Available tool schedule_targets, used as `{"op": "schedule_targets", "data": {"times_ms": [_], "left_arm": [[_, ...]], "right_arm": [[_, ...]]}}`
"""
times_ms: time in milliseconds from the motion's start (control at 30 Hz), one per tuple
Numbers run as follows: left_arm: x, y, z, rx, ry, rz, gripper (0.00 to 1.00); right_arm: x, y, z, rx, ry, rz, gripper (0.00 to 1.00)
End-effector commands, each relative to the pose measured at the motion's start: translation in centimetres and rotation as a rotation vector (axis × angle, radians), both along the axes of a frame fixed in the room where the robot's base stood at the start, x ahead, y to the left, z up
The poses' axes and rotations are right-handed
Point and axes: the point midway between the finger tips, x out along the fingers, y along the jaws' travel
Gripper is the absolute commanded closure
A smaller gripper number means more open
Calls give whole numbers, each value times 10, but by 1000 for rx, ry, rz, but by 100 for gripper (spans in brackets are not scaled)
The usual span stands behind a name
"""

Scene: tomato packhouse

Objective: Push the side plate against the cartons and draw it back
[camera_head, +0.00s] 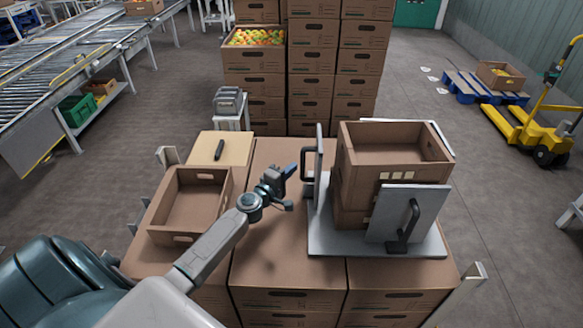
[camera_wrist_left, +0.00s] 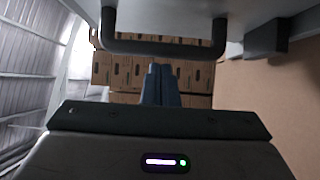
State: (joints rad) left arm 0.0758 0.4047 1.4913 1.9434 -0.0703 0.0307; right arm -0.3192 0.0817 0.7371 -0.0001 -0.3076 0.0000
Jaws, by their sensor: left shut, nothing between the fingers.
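Two stacked brown cartons (camera_head: 375,185), the upper one open and empty, stand on a grey base plate (camera_head: 330,240). An upright grey side plate (camera_head: 319,150) with a black handle (camera_head: 305,163) stands at their left, almost edge-on; a narrow gap seems to separate it from the cartons. A second grey plate (camera_head: 430,205) with a black handle stands at their near side. My left gripper (camera_head: 290,170) is shut and empty, just left of the side plate's handle. In the left wrist view the handle (camera_wrist_left: 160,47) crosses above the shut blue fingers (camera_wrist_left: 162,85). Contact cannot be told.
The base rests on a top of closed cartons (camera_head: 280,275). An open empty carton (camera_head: 192,205) and a board with a dark object (camera_head: 219,149) lie at the left. Tall carton stacks (camera_head: 313,70) stand behind.

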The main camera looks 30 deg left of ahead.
Motion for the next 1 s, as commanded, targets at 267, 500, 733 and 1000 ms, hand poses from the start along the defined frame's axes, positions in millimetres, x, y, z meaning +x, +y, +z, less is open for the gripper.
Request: {"op": "schedule_targets", "data": {"times_ms": [267, 500, 733, 1000], "left_arm": [[2, -3, -1, 0, 1, 0, 100], [4, -6, 0, -2, 0, 0, 100], [29, -45, 3, -7, -3, 0, 100], [51, -82, 1, -2, -2, -1, 100]], "right_arm": [[-4, 0, -1, 0, 0, 0, 64], [-4, 0, 0, 0, 0, 0, 64], [-8, 0, 8, 1, -5, 0, 64], [-17, 1, 6, 2, 9, -2, 64]]}}
